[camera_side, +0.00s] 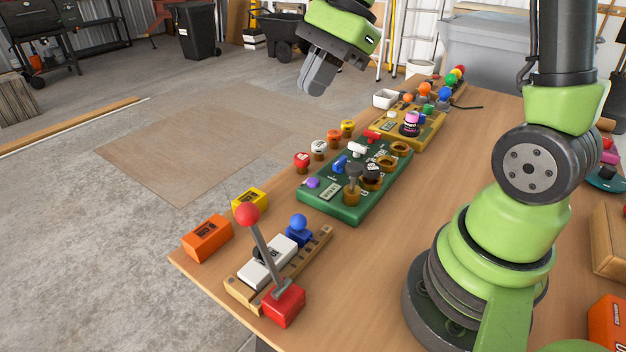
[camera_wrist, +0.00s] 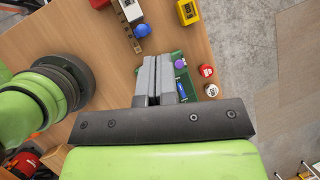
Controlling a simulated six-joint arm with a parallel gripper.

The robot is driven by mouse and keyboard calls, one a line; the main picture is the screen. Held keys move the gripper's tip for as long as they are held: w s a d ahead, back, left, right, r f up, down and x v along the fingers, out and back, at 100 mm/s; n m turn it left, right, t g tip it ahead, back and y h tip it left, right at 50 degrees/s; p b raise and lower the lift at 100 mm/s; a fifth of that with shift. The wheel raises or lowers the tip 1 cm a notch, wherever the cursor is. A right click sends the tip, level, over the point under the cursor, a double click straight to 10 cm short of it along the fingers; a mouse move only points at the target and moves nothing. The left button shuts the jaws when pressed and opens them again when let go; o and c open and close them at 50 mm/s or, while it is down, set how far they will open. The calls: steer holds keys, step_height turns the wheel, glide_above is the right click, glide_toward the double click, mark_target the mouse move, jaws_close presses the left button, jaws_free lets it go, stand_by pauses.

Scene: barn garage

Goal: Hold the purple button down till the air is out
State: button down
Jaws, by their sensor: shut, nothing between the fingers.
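A small purple button (camera_side: 313,183) sits at the near left corner of a green control board (camera_side: 345,206) on the wooden table. In the wrist view the purple button (camera_wrist: 180,64) shows just beside my fingertips, to their right. My gripper (camera_side: 314,84) hangs in the air, high above the board in the side view. Its grey fingers are shut together with nothing between them, and they also show in the wrist view (camera_wrist: 158,62). They are apart from the button. In the wrist view the fingers hide much of the green board.
A red-ball lever (camera_side: 246,214), an orange box (camera_side: 207,239) and a yellow box (camera_side: 250,201) stand nearer the front.

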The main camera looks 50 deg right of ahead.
mark_target(312, 179)
steer(key=w+d+f+m+y, duration=0.1)
steer(key=w+d+f+m, duration=0.1)
steer(key=f+m, duration=0.3)
steer(key=w+d+f+m+y, duration=0.2)
steer(key=w+d+f+m, duration=0.1)
steer(key=d+f+m, duration=0.2)
steer(key=shift+w+f+m+t, duration=0.3)
steer(key=shift+f+m, duration=0.35)
steer(key=shift+m, duration=0.25)
steer(key=shift+d+f, duration=0.1)
steer(key=shift+f, duration=4.3)
steer(key=shift+f, duration=0.4)
steer(key=shift+f, duration=0.5)
